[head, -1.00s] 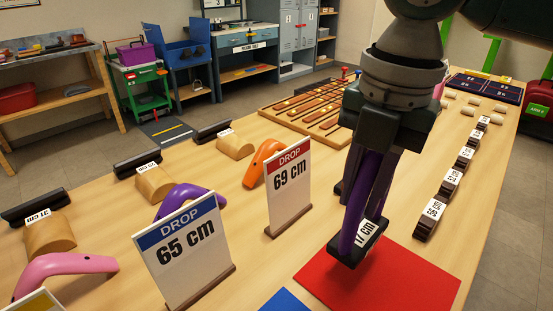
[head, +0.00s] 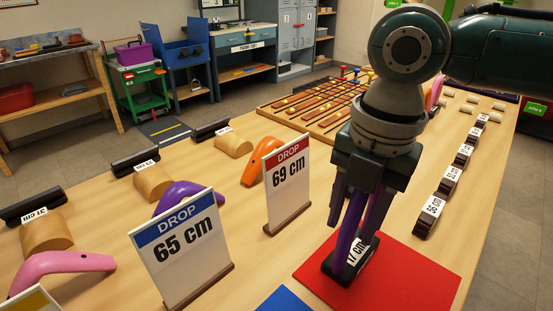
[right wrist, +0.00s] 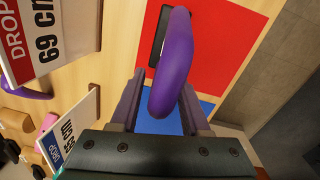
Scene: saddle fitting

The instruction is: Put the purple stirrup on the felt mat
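The purple stirrup (head: 345,235) has a dark tread labelled 17 cm. It hangs upright, tread down, over the left part of the flat red mat (head: 415,270); I cannot tell whether the tread touches it. My right gripper (head: 358,200) points down with its fingers on both sides of the stirrup's arch. In the right wrist view the stirrup (right wrist: 172,65) sits between the fingers, close against them, with the red mat (right wrist: 225,50) behind. A blue mat (head: 284,300) shows at the front edge of the head view. My left gripper is not in view.
A red DROP 69 cm sign (head: 287,185) and a blue DROP 65 cm sign (head: 182,245) stand left of the mats. Purple (head: 175,192), orange (head: 262,160) and pink (head: 65,264) curved pieces lie farther left. Labelled dark blocks (head: 450,185) line the table's right side.

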